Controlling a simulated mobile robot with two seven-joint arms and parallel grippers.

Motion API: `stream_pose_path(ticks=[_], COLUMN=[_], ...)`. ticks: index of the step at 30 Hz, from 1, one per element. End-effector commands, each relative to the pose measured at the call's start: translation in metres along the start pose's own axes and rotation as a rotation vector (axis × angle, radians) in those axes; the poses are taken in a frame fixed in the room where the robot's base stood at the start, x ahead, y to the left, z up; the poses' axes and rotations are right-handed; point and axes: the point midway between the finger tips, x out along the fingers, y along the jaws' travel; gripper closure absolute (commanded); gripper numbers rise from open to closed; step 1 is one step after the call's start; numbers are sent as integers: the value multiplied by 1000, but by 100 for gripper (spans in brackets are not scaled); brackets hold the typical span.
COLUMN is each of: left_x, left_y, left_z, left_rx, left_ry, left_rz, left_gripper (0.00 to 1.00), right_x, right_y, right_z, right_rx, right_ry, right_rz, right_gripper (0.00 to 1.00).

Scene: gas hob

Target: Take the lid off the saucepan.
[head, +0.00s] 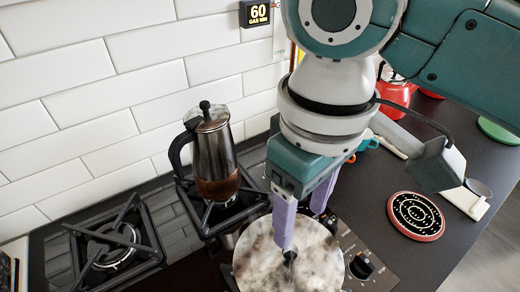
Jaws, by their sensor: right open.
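The lid (262,262) is a round, grey-brown mottled disc with a small dark knob (290,257), at the bottom middle of the head view. The saucepan beneath it is largely hidden by the lid, and the picture's lower edge cuts both off. My right gripper (303,228) comes down from the upper right with its two purple fingers apart. The fingers are over the back part of the lid, and the nearer fingertip is close to the knob. I cannot tell whether it touches. Nothing shows between the fingers. My left gripper is not in view.
A steel coffee pot (215,160) stands on the back burner, left of my right gripper. An empty burner (115,247) is at the left. A control knob (361,266) is right of the lid. A round patterned trivet (415,216) lies on the dark counter. A white tiled wall (110,95) stands behind.

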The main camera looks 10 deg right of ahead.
Motion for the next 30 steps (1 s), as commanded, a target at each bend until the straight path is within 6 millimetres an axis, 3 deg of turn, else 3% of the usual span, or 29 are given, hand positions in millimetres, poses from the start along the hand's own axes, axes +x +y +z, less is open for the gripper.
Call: stream_pose_path(ticks=[16,25,30], left_x=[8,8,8], left_y=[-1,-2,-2], left_z=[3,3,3], left_rx=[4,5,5], left_ry=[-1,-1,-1], left_rz=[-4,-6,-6], left_gripper=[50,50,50], right_x=[73,79,79], right_y=[-5,-4,-4], right_z=[-1,-1,-1], right_rx=[-2,-3,-3], right_ry=[1,4,4], right_rz=[-1,0,0], right_gripper=[36,36,54])
